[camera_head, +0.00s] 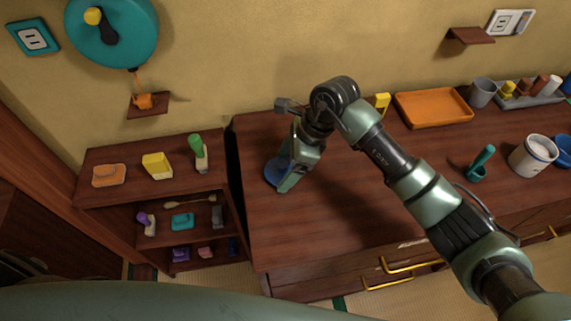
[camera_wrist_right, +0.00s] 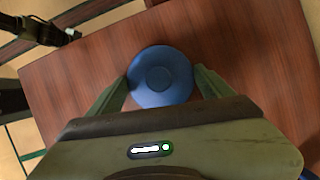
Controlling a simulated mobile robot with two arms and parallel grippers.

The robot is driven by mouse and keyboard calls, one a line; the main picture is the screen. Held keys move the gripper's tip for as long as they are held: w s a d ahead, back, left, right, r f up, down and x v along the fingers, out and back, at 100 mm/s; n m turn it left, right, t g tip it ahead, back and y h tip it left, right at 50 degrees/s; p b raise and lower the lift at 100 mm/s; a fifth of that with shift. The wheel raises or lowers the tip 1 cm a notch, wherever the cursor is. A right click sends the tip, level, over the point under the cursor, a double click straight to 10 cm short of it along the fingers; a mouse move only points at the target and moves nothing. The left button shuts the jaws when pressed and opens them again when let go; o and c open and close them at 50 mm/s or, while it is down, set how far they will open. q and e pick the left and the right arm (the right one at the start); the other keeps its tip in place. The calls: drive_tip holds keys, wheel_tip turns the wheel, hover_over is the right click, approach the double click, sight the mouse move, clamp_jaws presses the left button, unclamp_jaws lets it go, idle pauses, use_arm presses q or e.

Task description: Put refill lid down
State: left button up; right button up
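The refill lid is a round blue disc with a raised centre (camera_wrist_right: 160,77). It is at the left end of the dark red wooden counter, where part of it shows beside my gripper in the head view (camera_head: 273,174). My right gripper (camera_head: 282,182) points down over it. In the right wrist view the lid sits between the two fingers (camera_wrist_right: 161,80), which appear to touch its sides. I cannot tell whether its underside rests on the wood. My left gripper is not recognisable in view.
A green scoop (camera_head: 480,163) stands left of the canister, and a blue bowl (camera_head: 565,151) right of it. An orange tray (camera_head: 433,108) and a grey cup (camera_head: 482,93) are at the back. A lower shelf (camera_head: 125,190) with several items stands left. The counter's front middle (camera_head: 340,235) is clear.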

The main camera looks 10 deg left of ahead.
drive_tip(key=shift+o, duration=1.1)
drive_tip(key=shift+r, duration=0.25)
drive_tip(key=shift+w+d+r, duration=0.1)
drive_tip(key=shift+d+r, duration=0.05)
drive_tip(key=shift+r, duration=0.15)
drive_tip(key=s+b+v, duration=0.1)
drive_tip(key=v, duration=1)
drive_tip(key=shift+w+b, duration=0.3)
drive_tip(key=shift+w, duration=0.1)
